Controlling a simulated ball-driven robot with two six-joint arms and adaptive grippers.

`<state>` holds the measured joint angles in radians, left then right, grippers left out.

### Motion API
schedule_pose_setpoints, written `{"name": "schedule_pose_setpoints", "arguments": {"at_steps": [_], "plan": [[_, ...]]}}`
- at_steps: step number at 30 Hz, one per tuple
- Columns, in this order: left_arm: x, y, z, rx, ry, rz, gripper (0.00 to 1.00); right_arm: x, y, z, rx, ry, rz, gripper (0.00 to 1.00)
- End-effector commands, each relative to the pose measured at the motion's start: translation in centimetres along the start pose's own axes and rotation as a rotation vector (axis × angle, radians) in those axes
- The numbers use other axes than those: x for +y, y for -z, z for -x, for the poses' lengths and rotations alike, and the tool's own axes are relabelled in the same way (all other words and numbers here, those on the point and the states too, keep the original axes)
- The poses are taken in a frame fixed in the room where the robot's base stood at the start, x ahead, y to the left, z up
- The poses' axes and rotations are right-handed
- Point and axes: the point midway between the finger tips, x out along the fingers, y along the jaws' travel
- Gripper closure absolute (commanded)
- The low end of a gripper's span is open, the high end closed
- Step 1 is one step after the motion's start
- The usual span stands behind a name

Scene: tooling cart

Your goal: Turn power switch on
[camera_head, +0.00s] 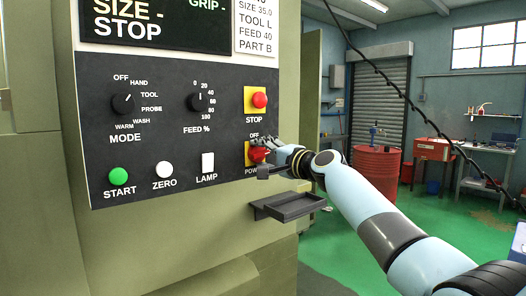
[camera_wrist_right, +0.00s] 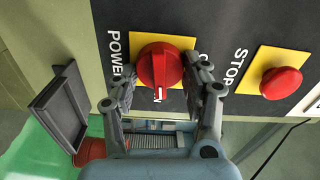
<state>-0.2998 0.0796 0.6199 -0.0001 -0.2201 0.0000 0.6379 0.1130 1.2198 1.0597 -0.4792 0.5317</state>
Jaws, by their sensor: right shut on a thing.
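The power switch (camera_wrist_right: 157,62) is a red round knob on a yellow plate, with its POWER label beside it. Its white mark points down in the wrist view, beside partly hidden lettering ending in N. My right gripper (camera_wrist_right: 160,80) has one finger on each side of the knob and is shut on it. In the head view the right gripper (camera_head: 262,150) reaches the panel from the right and covers much of the switch (camera_head: 256,156); OFF is printed above it. My left gripper is in neither view.
The red STOP button (camera_head: 259,100) sits on a yellow plate just above the switch. A small dark tray (camera_head: 290,206) sticks out below. The panel (camera_head: 130,190) also has dials, START, ZERO and LAMP. A red drum (camera_head: 376,166) stands behind my arm.

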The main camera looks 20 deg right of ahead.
Motion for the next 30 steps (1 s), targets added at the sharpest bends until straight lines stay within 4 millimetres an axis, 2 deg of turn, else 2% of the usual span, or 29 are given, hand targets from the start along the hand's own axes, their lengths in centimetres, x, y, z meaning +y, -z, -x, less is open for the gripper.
{"name": "schedule_pose_setpoints", "arguments": {"at_steps": [10,26,27,30], "plan": [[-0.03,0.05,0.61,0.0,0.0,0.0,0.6,0.11,0.01,0.01,0.0,-0.001,-0.128,0.85],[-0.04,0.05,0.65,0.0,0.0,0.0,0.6,0.19,-0.01,0.01,0.0,-0.001,-0.148,0.85],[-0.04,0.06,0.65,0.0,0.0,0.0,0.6,0.2,-0.01,0.02,0.0,-0.002,-0.148,0.47],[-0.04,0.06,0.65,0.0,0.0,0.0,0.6,0.18,-0.01,0.01,0.0,-0.001,-0.148,0.34]]}}
